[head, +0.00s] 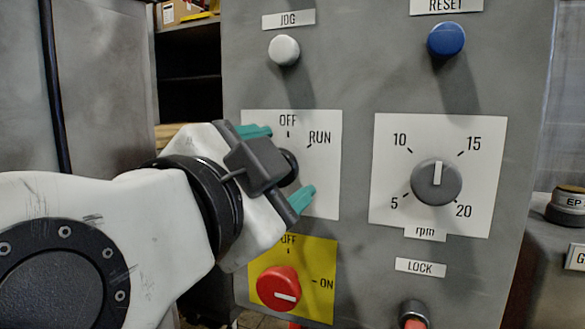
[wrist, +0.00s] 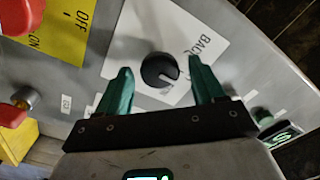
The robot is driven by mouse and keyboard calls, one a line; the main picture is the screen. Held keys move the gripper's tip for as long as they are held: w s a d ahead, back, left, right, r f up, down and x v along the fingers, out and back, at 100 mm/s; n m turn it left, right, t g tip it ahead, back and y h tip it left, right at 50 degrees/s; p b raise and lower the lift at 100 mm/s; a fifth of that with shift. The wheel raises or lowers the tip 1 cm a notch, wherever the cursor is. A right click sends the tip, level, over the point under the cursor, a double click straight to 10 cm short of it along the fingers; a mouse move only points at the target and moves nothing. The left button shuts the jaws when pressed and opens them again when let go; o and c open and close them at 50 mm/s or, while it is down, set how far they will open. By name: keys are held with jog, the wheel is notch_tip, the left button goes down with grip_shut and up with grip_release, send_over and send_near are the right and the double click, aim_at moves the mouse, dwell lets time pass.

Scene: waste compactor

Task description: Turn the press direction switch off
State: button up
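The press direction switch is a round black knob (head: 289,165) on a white plate (head: 322,190) marked OFF and RUN in the head view. My gripper hides much of it there. In the wrist view the knob (wrist: 159,70) shows whole, with a BACK label to its upper right. Its pale pointer mark aims to the lower right, which seems to be the RUN side. My gripper (head: 290,160) is open, its two teal fingers on opposite sides of the knob. In the wrist view (wrist: 159,66) gaps show between both fingers and the knob.
Just below is a red rotary switch (head: 279,289) on a yellow OFF/ON plate (head: 320,260). An rpm dial (head: 437,183) sits to the right. A white JOG button (head: 284,50) and a blue RESET button (head: 446,39) are above. A LOCK knob (head: 413,313) is below right.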

jog(key=shift+s, duration=0.1)
jog(key=v, duration=1)
jog(key=shift+s+b, duration=0.3)
jog(key=shift+a, duration=0.15)
